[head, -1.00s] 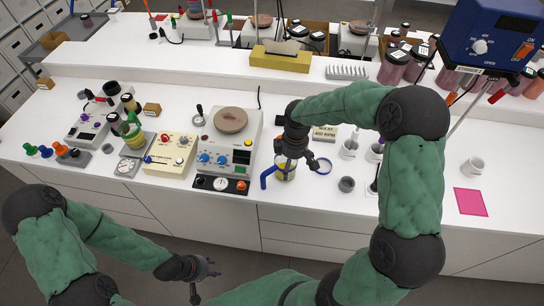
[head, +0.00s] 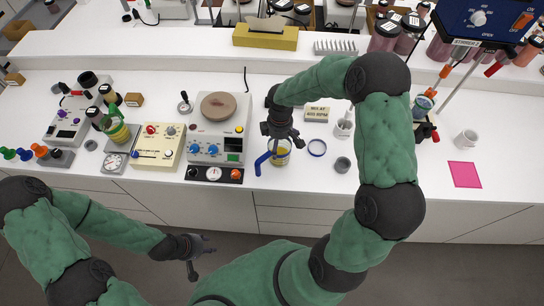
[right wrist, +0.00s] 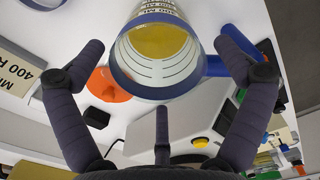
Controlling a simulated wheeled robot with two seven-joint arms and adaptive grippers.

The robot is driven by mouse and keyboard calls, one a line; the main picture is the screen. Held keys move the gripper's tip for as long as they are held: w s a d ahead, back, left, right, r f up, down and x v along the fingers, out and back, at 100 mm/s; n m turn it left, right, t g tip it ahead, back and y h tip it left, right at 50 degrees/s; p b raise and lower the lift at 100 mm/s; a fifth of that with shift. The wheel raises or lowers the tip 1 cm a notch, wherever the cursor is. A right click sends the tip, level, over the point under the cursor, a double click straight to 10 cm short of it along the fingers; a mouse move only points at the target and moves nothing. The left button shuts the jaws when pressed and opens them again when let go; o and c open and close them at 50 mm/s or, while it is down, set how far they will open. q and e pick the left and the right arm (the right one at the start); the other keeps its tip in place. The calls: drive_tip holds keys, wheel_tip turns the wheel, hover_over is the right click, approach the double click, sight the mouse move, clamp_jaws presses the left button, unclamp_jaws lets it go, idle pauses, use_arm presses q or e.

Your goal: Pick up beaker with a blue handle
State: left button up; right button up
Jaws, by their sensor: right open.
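The beaker (head: 281,152) is clear with a blue rim, yellow contents and a blue handle (head: 263,160) on its left. It stands upright on the white bench near the front edge. My right gripper (head: 282,136) is just above and behind it, partly hiding its top. In the right wrist view the beaker (right wrist: 152,75) shows between the spread fingers, with its handle (right wrist: 218,66) near the right finger. The right gripper is open, with nothing held. My left gripper (head: 202,254) hangs in front of the bench, fingers apart and empty.
A blue-rimmed round item (head: 317,147) and a small grey cup (head: 342,165) stand to the beaker's right. A hot plate (head: 217,143) stands to its left.

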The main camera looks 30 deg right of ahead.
drive_tip(key=f, duration=0.4)
drive_tip(key=shift+w+a+f, duration=0.1)
drive_tip(key=shift+w, duration=0.1)
drive_tip(key=c, duration=1.2)
drive_tip(key=shift+c, duration=0.2)
